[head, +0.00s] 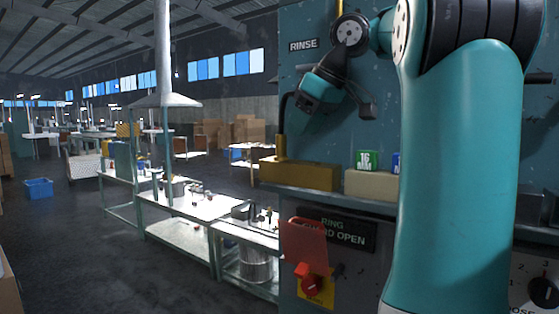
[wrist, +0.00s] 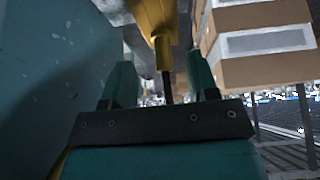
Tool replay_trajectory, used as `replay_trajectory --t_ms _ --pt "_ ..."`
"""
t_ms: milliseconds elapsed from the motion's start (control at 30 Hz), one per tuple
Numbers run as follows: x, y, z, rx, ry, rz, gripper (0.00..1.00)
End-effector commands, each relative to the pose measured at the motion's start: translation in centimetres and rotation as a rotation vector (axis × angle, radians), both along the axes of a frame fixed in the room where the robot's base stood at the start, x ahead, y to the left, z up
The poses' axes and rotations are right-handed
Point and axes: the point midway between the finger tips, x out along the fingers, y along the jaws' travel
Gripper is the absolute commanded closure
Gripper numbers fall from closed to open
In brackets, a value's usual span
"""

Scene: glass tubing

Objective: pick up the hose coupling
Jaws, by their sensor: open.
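The hose coupling (head: 281,148) is a brass-yellow fitting standing upright by the left end of a yellow block (head: 305,176), with a black hose curving up from it. In the wrist view the yellow coupling (wrist: 152,22) lies ahead, and its dark hose (wrist: 167,85) runs down between my two teal fingers. My gripper (head: 304,102) is above and to the right of the coupling in the head view. In the wrist view my gripper (wrist: 160,80) is open, its fingers apart on either side of the hose. Contact with the hose cannot be told.
A teal panel with a RINSE sign (head: 303,45) stands close behind. On its shelf (head: 345,198) are a cream block (head: 371,184) and a green cube (head: 367,160). A red flap (head: 303,243) is below. Open floor and worktables (head: 200,206) lie to the left.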

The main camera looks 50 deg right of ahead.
Motion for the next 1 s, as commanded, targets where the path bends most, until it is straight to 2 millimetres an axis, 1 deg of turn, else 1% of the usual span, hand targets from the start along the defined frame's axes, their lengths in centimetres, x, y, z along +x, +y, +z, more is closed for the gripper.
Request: replay_trajectory --t_ms 33,100,400,500,600,733,967,1000 --pt "1.1 0.2 0.1 0.0 0.0 0.006 0.46" --pt "2.2 0.4 0.1 0.001 0.0 0.004 0.46" --pt "4.6 0.6 0.0 0.0 0.0 -0.001 0.46" --pt "5.3 0.7 -2.2 0.002 0.001 -0.002 0.46" --pt "6.1 0.8 -3.5 0.002 0.001 -0.002 0.46" --pt "6.7 0.8 -4.3 0.001 0.001 -0.004 0.46" --pt "6.8 0.8 -4.3 -0.001 0.0 -0.004 0.46" --pt "6.8 0.8 -4.3 0.0 0.0 -0.004 0.51"
